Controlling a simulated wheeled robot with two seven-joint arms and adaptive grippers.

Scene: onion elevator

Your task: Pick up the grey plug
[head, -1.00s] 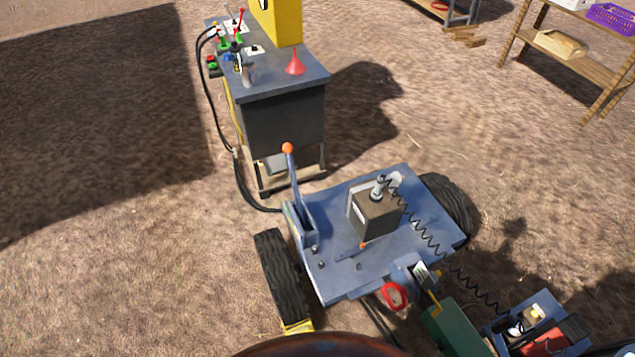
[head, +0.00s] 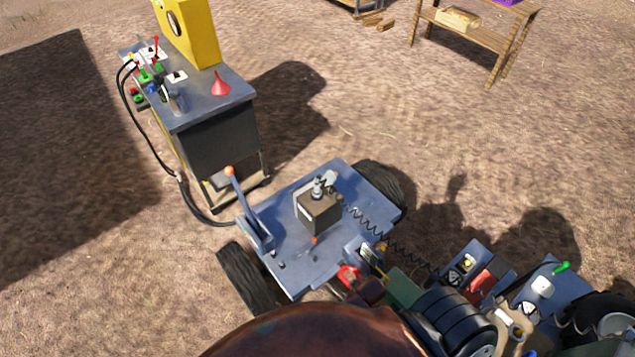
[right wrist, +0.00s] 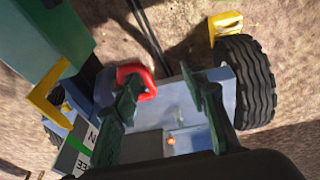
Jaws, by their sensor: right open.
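The grey plug (head: 318,188) appears to be the small grey piece standing on top of a brown-grey box (head: 319,215) in the head view. A coiled black cable (head: 380,231) runs from near it toward the lower right. The box sits on the blue-grey cart deck (head: 285,262). My right gripper (right wrist: 168,98) is open in the right wrist view, its dark fingers apart with nothing clearly held between them. I cannot make out the plug in that view. My left gripper is not in view.
An orange-tipped lever (head: 242,205) rises at the deck's left side. A red ring (head: 348,276), also in the right wrist view (right wrist: 137,78), is at the near edge. A control cabinet (head: 217,140) with a red funnel (head: 220,85) stands behind left. Open dirt lies to the right.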

